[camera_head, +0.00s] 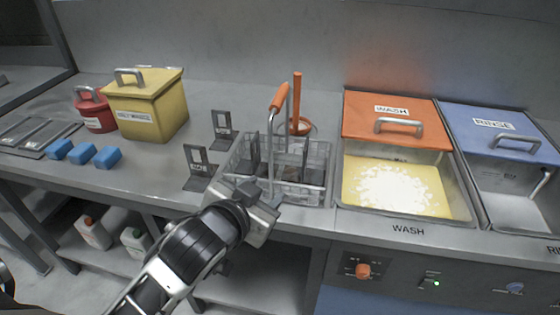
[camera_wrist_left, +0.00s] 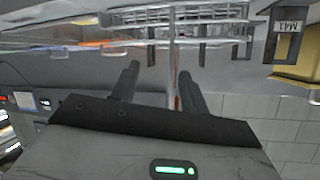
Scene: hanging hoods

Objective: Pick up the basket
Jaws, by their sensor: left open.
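The wire basket (camera_head: 313,188) stands on the grey counter, just left of the wash tank. Its tall metal handle rises above it to an orange grip (camera_head: 279,97). Dark upright pieces sit inside. My left gripper (camera_head: 262,199) is at the basket's front side, low and well below the orange grip. In the left wrist view its two fingers (camera_wrist_left: 158,72) are spread, with nothing held. The basket's wires (camera_wrist_left: 180,16) show beyond the fingertips, and a thin upright bar of the handle (camera_wrist_left: 172,50) appears between them. My right gripper is not in view.
The wash tank (camera_head: 462,205) with an orange lid (camera_head: 392,118) and the rinse tank under a blue lid (camera_head: 490,122) stand right. Dark labelled holders (camera_head: 198,165) stand close left. A yellow box (camera_head: 150,105), red pot (camera_head: 95,108) and blue blocks (camera_head: 82,153) are farther left.

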